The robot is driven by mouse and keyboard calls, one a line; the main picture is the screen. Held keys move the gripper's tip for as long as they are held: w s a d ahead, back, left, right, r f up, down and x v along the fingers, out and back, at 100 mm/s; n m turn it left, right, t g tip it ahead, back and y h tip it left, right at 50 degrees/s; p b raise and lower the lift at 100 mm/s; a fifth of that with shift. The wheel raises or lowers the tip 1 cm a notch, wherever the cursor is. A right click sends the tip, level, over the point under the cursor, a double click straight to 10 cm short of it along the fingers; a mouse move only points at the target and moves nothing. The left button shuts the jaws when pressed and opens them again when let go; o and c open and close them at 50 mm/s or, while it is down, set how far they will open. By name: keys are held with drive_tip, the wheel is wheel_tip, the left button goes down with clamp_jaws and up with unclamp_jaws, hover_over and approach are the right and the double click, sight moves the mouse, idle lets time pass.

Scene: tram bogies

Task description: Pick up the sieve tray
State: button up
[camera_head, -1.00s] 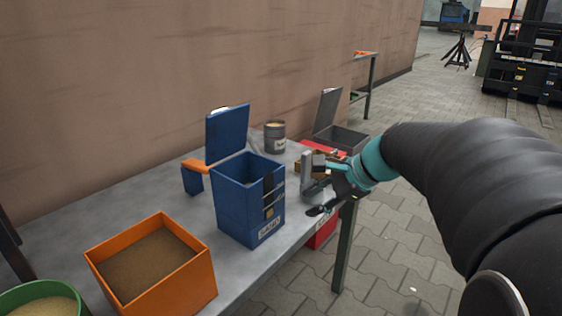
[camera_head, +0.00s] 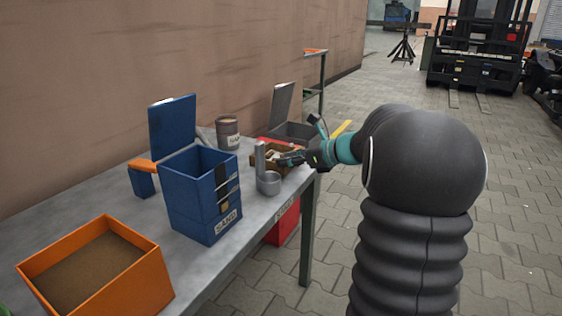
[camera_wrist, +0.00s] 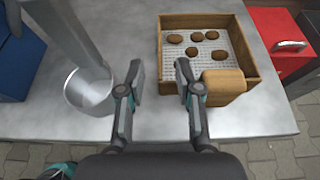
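The sieve tray (camera_wrist: 205,54) is a square wooden frame with a mesh bottom, and several brown lumps lie on the mesh. A wooden block-like handle (camera_wrist: 224,86) sticks out from its near side. In the head view the tray (camera_head: 268,168) stands near the table's right edge, partly hidden by my gripper. My gripper (camera_wrist: 158,85) is open and empty in the wrist view. Its right finger is beside the handle's left side; I cannot tell whether they touch. In the head view my gripper (camera_head: 290,158) is over the table's right edge.
A grey metal scoop or cup (camera_wrist: 90,88) with an upright handle stands left of my gripper. A red case (camera_wrist: 280,45) lies right of the tray. A blue SAND bin (camera_head: 203,195), a tin (camera_head: 228,132) and an orange sand box (camera_head: 100,270) stand on the table (camera_head: 255,222).

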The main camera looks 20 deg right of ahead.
sight(269, 162)
drive_tip(key=shift+b+x, duration=0.35)
drive_tip(key=shift+x, duration=3.1)
clamp_jaws()
